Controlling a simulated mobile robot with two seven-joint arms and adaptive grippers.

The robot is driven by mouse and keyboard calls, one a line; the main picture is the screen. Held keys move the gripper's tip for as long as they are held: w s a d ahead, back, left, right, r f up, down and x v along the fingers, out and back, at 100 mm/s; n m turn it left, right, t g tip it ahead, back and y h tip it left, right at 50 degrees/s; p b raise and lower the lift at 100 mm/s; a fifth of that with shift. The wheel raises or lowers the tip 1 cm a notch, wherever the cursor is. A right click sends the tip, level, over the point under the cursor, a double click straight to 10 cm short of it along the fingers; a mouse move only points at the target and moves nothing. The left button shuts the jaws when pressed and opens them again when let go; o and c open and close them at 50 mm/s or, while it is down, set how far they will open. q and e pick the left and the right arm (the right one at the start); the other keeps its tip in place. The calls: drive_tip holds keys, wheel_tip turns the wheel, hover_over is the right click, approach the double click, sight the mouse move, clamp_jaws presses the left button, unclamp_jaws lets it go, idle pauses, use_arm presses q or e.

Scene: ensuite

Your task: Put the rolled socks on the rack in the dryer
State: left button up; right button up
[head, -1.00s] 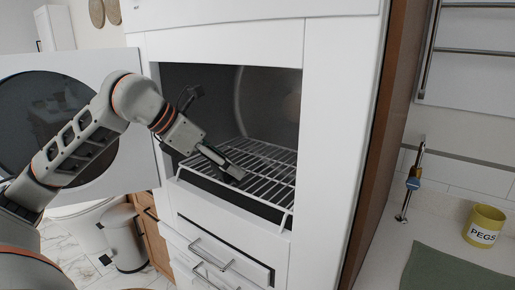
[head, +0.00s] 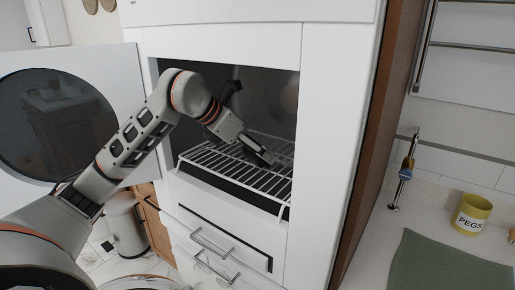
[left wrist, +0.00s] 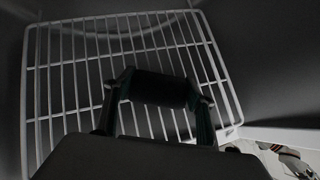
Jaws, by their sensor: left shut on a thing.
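The white wire rack (head: 218,163) sits inside the open dryer (head: 229,42) and juts a little out of its mouth. My left gripper (head: 266,157) is inside the dryer, over the middle of the rack. In the left wrist view it is shut on the rolled socks (left wrist: 160,88), a dark roll held crosswise between the two fingers. The rack's bars (left wrist: 85,75) show behind the roll. I cannot tell whether the roll touches the bars. In the head view the roll cannot be told apart from the dark gripper. My right gripper is not in view.
The dryer's round-windowed door (head: 62,122) stands open at the left, behind my arm. Drawers (head: 212,240) are below the opening. On the counter at the right are a yellow pegs pot (head: 470,214) and a green mat (head: 445,265). Most of the rack is bare.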

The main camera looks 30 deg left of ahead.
sight(246, 154)
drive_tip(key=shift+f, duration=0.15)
use_arm(q)
drive_tip(key=shift+d+f, duration=0.1)
drive_tip(key=shift+f, duration=0.05)
drive_tip(key=o, duration=1.1)
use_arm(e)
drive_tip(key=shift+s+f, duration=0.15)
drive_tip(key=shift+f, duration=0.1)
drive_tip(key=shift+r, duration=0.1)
use_arm(q)
drive_tip(key=shift+s+r, duration=0.1)
drive_tip(key=shift+r, duration=0.25)
drive_tip(key=v, duration=0.4)
drive_tip(key=shift+s+a+r, duration=0.15)
drive_tip(key=shift+s+a, duration=0.05)
drive_tip(key=shift+a, duration=0.05)
drive_tip(key=s+a+b, duration=0.5)
drive_tip(key=s+b, duration=0.2)
drive_tip(key=s, duration=0.3)
drive_tip(key=shift+s+b, duration=0.3)
drive_tip(key=shift+s, duration=0.1)
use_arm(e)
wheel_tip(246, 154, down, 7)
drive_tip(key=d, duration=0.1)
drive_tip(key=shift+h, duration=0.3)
